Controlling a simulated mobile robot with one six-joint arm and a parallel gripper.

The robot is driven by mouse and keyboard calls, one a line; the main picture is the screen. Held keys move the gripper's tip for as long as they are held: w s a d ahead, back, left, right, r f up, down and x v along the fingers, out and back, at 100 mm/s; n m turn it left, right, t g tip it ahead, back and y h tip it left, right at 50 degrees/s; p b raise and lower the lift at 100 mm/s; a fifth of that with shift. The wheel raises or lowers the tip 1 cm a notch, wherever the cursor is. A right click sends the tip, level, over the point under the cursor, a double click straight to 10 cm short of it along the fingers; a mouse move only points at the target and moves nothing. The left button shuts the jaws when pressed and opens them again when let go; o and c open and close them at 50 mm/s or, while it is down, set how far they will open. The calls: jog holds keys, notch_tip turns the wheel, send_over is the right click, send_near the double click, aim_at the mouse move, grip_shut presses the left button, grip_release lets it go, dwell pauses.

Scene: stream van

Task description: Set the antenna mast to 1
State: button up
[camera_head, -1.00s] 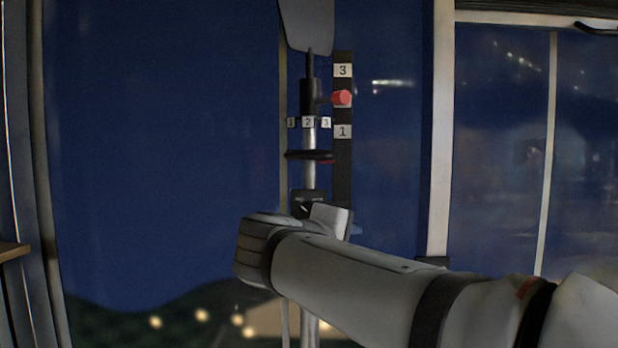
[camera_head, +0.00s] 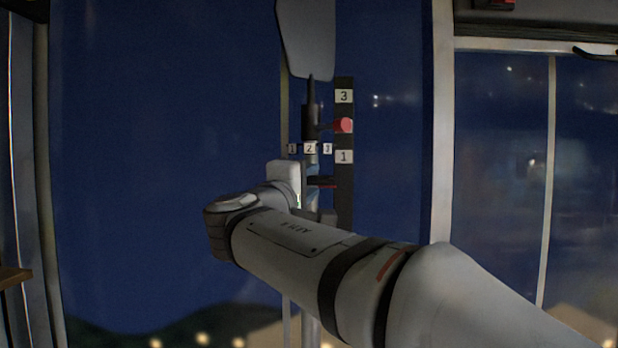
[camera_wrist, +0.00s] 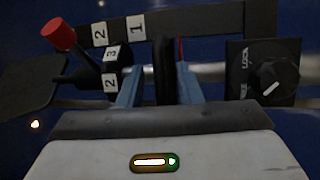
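The antenna mast (camera_head: 312,300) is an upright metal pole with a grey paddle (camera_head: 308,38) on top. Its red-tipped handle (camera_head: 343,125) sticks out to the right, between labels 3 and 1 on a dark upright strip (camera_head: 344,200). It also shows in the wrist view (camera_wrist: 58,34), close to the strip's label 2. A black ring (camera_wrist: 164,70) surrounds the pole lower down. My gripper (camera_wrist: 157,84) has its blue fingers apart, one on each side of the ring, with a visible gap on the left. In the head view my arm partly hides the gripper and ring.
A dark panel with a round knob (camera_wrist: 270,80) and the word LOCK is just right of the fingers in the wrist view. A collar (camera_wrist: 112,68) with number labels is to their left. A window (camera_head: 500,170) is at the right; a ledge (camera_head: 14,278) is at the left.

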jog(key=shift+w, duration=0.1)
grip_shut()
dwell(0.6)
